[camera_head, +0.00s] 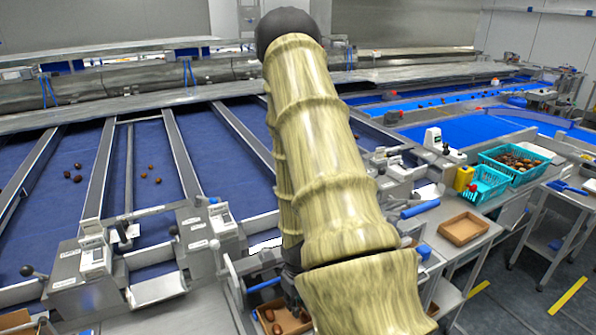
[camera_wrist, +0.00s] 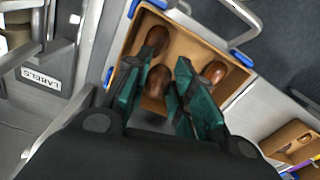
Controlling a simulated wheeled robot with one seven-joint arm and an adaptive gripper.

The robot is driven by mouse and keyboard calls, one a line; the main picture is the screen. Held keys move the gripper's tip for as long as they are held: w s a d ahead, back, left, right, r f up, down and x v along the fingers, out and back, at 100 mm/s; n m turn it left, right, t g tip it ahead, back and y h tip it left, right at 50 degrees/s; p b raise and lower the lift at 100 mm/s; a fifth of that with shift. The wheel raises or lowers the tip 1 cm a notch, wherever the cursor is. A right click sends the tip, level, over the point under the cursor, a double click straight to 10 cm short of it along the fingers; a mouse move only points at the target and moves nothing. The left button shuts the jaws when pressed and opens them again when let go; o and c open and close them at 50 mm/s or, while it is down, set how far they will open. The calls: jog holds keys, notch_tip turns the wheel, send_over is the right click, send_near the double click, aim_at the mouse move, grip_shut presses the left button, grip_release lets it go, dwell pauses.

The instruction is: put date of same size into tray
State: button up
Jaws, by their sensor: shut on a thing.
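In the wrist view a small light-brown tray (camera_wrist: 190,37) lies below my gripper (camera_wrist: 164,62). Its green fingers are over the tray, with a brown date (camera_wrist: 157,82) between them, and they are shut on it. Whether this date touches the tray floor I cannot tell. Two other brown dates lie in the tray, one near the upper left corner (camera_wrist: 156,40) and one on the right (camera_wrist: 214,71). The tray (camera_head: 287,321) also shows at the bottom of the head view, partly hidden by my arm. My gripper is mostly hidden there.
Wide blue sorting lanes (camera_head: 150,155) with several loose dates fill the left. An empty cardboard tray (camera_head: 466,228) sits on the right bench, near teal crates (camera_head: 487,184). Metal frames and a labelled unit (camera_wrist: 40,78) stand close beside the tray. Another box (camera_wrist: 288,138) is at lower right.

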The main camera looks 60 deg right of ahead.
jog(key=shift+f+b, duration=0.45)
jog(key=shift+f, duration=0.35)
dwell(0.5)
jog(key=o, duration=0.8)
jog(key=shift+r, duration=0.15)
jog(key=shift+r, duration=5.85)
